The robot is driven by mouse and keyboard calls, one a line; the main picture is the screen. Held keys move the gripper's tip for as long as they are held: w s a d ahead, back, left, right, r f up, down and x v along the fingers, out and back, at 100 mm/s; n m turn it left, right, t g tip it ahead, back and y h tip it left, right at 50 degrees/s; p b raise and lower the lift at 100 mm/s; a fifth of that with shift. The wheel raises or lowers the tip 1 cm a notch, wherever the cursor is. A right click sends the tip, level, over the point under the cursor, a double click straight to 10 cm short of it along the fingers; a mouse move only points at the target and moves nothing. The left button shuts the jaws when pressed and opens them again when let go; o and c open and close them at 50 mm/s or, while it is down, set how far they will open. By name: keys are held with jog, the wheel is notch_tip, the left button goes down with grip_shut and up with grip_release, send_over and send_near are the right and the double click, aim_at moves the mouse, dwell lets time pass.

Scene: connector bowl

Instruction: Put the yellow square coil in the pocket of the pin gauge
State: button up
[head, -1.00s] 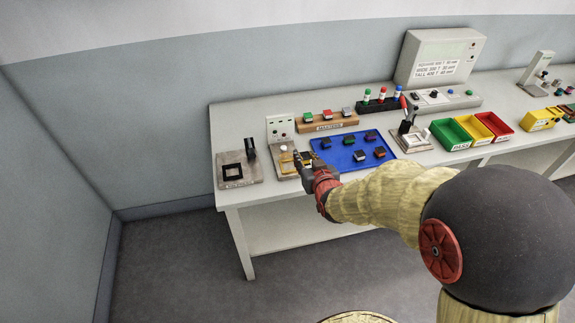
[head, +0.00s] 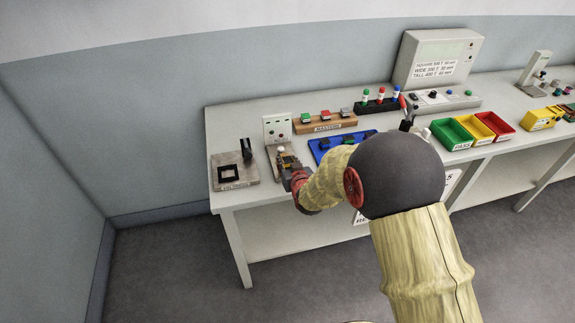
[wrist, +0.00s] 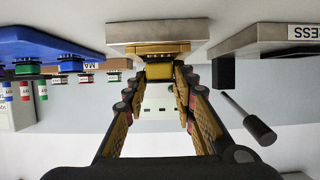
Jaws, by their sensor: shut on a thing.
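The yellow square coil (wrist: 160,72) is between my fingertips in the wrist view. My gripper (wrist: 160,82) is shut on it. In the head view my gripper (head: 287,164) is at the fixture near the table's left end, which I take to be the pin gauge. Its grey plate (wrist: 125,32) and a gold part (wrist: 150,49) lie directly beyond the coil in the wrist view. The fixture's white upright panel (head: 277,128) stands behind. The gripper hides the pocket, and I cannot tell whether the coil is inside it.
A lever fixture (head: 240,183) with a black square frame stands close on the left. A wooden masters rack (head: 345,123) is behind. Green, yellow and red bins (head: 450,136) stand farther right.

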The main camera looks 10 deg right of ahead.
jog(key=shift+f, duration=0.15)
jog(key=shift+f+b, duration=0.25)
jog(key=shift+b, duration=0.05)
jog(key=o, duration=0.8)
jog(key=shift+c, duration=0.2)
jog(key=o, duration=0.4)
jog(key=shift+f, duration=0.1)
jog(key=shift+c, duration=0.2)
jog(key=shift+s, duration=0.1)
